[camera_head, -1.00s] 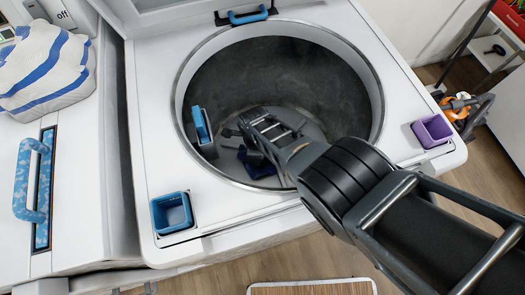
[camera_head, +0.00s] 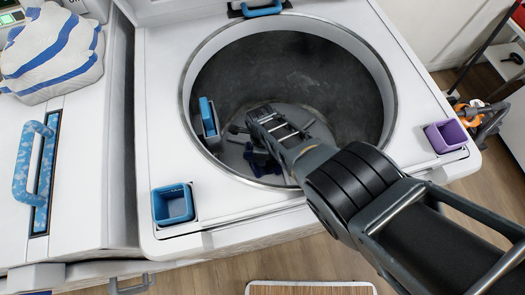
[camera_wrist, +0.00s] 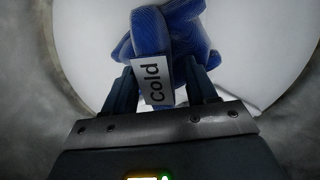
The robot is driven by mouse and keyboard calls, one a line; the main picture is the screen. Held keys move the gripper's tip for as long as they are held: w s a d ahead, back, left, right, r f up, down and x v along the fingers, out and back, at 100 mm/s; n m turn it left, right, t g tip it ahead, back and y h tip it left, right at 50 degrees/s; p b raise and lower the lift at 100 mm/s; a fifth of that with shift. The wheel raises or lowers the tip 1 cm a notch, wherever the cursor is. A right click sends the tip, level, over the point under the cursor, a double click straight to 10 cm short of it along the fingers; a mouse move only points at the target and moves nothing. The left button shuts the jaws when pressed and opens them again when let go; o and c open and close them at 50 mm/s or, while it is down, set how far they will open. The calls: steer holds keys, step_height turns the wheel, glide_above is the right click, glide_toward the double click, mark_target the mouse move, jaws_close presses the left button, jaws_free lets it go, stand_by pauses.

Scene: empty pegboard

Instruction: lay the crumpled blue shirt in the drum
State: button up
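The crumpled blue shirt (camera_head: 263,162) is low inside the drum (camera_head: 340,85), at my gripper's fingers. In the wrist view the shirt (camera_wrist: 165,38) fills the space between and beyond the two fingers. A white tag reading "cold" (camera_wrist: 152,82) is in front of it. My gripper (camera_head: 247,143) reaches down into the drum from the front right. In the wrist view my gripper's fingers (camera_wrist: 162,88) stand apart with blue cloth between them. I cannot tell whether they press on the cloth. The shirt's underside is hidden, so whether it rests on the drum floor is unclear.
The drum's round metal rim (camera_head: 384,75) surrounds my arm. A blue cup (camera_head: 173,204) and a purple cup (camera_head: 446,136) sit at the machine's front corners. A striped white-and-blue bundle (camera_head: 52,55) lies at the left, above a blue handle (camera_head: 35,170). A mat (camera_head: 310,288) lies on the floor.

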steer(key=shift+o, duration=1.1)
steer(key=shift+s, duration=0.1)
step_height(320, 180, up, 5)
steer(key=p, duration=0.5)
step_height(320, 180, up, 8)
steer(key=shift+p, duration=0.3)
steer(key=shift+r, duration=0.1)
